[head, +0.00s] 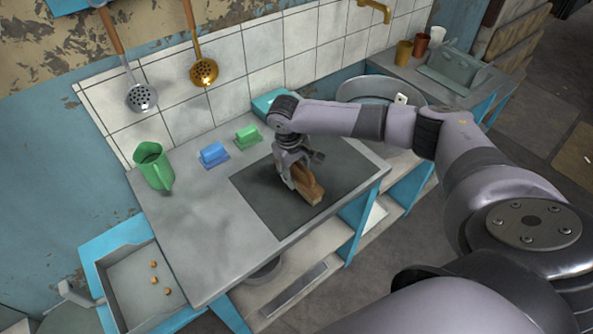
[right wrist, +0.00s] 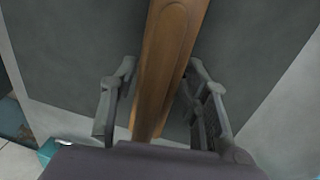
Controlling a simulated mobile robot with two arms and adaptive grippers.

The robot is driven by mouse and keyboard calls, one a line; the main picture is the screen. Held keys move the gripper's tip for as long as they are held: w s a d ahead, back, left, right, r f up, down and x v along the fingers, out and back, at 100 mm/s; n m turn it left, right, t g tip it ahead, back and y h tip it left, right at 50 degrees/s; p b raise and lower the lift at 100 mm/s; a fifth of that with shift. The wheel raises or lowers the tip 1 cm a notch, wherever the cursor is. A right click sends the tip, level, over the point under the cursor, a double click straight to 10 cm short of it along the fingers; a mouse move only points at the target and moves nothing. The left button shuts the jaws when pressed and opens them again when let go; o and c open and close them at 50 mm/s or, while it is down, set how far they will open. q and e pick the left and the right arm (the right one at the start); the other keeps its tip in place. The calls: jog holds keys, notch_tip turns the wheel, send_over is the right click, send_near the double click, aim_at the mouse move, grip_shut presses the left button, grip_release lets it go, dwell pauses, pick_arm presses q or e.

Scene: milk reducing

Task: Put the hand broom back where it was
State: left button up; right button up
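The hand broom (head: 308,187) shows as a brown wooden piece at the dark mat (head: 262,197) on the counter, tilted in the picture. I cannot tell whether it touches the mat. My right gripper (head: 292,172) is above it with its fingers around it. In the right wrist view the wooden part (right wrist: 165,65) runs between the two fingers (right wrist: 162,75) of that gripper, which lie close on both sides. Whether they press on it is unclear. The broom's bristles are hidden. My left gripper is not in view.
A green pitcher (head: 154,168), a blue block (head: 213,154) and a green block (head: 247,137) stand left of and behind the mat. A ladle (head: 203,71) and a skimmer (head: 141,97) hang on the tiles. A sink (head: 381,90) lies to the right. The counter's front left is clear.

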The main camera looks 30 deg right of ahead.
jog(key=shift+o, duration=1.1)
jog(key=shift+r, duration=0.2)
notch_tip(320, 180, up, 12)
jog(key=a+b, duration=0.1)
jog(key=shift+a, duration=0.4)
jog(key=shift+s+f, duration=0.1)
jog(key=shift+f, duration=0.05)
